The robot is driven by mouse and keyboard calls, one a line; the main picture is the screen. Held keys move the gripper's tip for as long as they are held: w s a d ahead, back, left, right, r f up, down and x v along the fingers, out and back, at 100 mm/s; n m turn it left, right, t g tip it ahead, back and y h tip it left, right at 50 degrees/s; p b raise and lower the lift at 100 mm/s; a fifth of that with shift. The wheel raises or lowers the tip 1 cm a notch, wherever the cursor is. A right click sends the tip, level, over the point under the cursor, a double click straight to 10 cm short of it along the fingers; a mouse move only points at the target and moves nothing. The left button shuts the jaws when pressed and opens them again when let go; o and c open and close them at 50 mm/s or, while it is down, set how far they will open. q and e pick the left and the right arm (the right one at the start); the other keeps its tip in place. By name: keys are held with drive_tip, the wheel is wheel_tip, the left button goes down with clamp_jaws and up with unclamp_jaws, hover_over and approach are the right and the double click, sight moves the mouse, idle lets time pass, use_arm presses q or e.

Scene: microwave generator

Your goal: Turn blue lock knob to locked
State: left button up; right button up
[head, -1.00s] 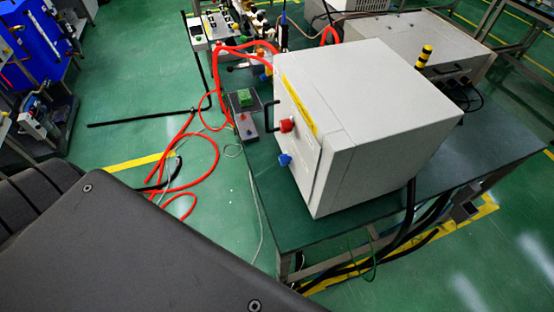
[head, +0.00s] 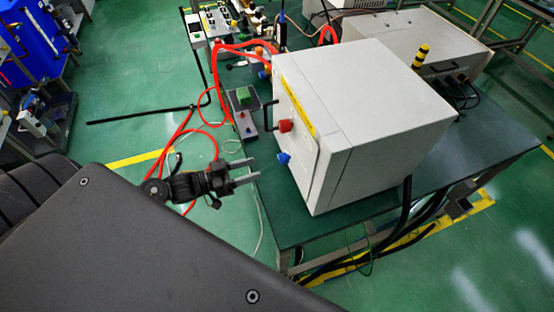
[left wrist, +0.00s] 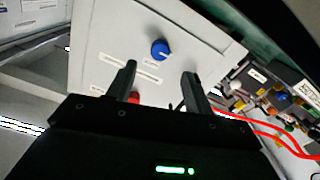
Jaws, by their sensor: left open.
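The blue lock knob (head: 284,158) sits on the front face of the white microwave generator box (head: 390,120), below a red knob (head: 285,126). In the left wrist view the blue knob (left wrist: 160,49) stands out from the pale panel, beyond and between my fingertips. My left gripper (head: 247,173) is open and empty, its two fingers pointing at the panel, a short way left of the blue knob and apart from it. My right gripper is not seen.
The box stands on a dark green table (head: 480,170). A small grey control box with a green top (head: 244,96) and a black handle (head: 268,116) are near the panel. Red hoses (head: 200,150) lie on the floor to the left. Free floor lies in front of the table.

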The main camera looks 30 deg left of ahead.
sight(284, 158)
use_arm(q)
drive_tip(key=p+x, duration=0.1)
drive_tip(key=x, duration=0.7)
drive_tip(key=shift+w+d+p, duration=0.15)
drive_tip(key=shift+p, duration=0.25)
drive_tip(key=shift+w+d, duration=0.25)
drive_tip(key=shift+c, duration=0.2)
drive_tip(key=c, duration=0.9)
